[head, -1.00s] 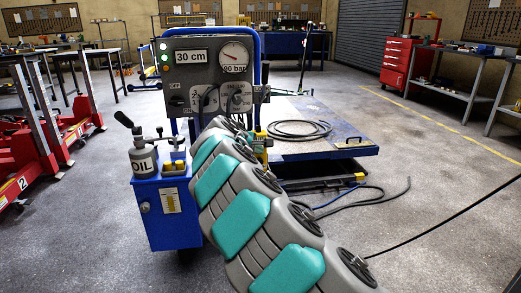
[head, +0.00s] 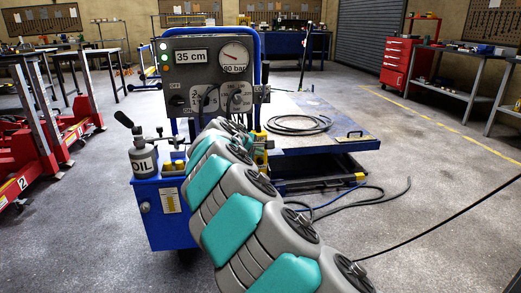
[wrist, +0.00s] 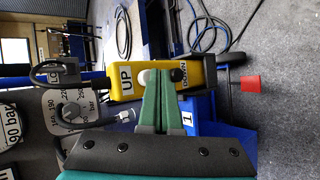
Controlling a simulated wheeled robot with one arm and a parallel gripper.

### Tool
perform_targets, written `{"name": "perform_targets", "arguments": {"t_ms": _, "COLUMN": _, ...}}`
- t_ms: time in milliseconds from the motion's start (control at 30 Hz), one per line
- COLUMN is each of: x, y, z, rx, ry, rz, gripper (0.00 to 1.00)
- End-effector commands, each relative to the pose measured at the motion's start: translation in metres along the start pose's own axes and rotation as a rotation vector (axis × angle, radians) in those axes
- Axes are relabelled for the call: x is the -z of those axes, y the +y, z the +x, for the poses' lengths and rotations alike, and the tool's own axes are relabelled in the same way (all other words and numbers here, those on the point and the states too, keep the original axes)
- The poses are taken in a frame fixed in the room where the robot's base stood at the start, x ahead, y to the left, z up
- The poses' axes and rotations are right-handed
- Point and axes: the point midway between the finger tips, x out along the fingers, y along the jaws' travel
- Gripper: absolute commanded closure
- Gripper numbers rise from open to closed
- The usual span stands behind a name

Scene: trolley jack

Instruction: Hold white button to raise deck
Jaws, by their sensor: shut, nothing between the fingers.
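The yellow pendant (wrist: 196,74) lies across the wrist view, with an UP label at its left and a DOWN label at its right. The white button (wrist: 147,77) is on the UP side; a dark button (wrist: 175,75) is on the DOWN side. My gripper (wrist: 160,75) is shut and empty, its green tips at the white button and apparently pressing on it; exact contact is partly hidden. The blue deck (head: 345,144) is raised above its base in the head view. The display (head: 191,57) reads 35 cm.
The control panel (head: 208,82) has a 90 bar gauge (head: 235,58) and knobs. An oil can (head: 144,160) stands on the blue cabinet (head: 168,218). A coiled hose (head: 296,124) lies on the deck. More hoses (head: 375,200) lie on the floor at right.

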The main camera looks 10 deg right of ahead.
Motion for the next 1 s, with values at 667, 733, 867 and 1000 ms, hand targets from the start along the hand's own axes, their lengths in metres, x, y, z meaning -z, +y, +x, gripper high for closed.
{"name": "perform_targets", "arguments": {"t_ms": 667, "x": -0.013, "y": -0.013, "z": -0.016, "rx": 0.003, "ry": -0.004, "rz": -0.001, "gripper": 1.00}}
{"name": "perform_targets", "arguments": {"t_ms": 733, "x": -0.016, "y": -0.016, "z": -0.021, "rx": 0.002, "ry": -0.003, "rz": 0.000, "gripper": 1.00}}
{"name": "perform_targets", "arguments": {"t_ms": 867, "x": -0.021, "y": -0.022, "z": -0.029, "rx": 0.001, "ry": -0.001, "rz": 0.000, "gripper": 1.00}}
{"name": "perform_targets", "arguments": {"t_ms": 1000, "x": -0.026, "y": -0.028, "z": -0.035, "rx": 0.002, "ry": -0.001, "rz": -0.001, "gripper": 1.00}}
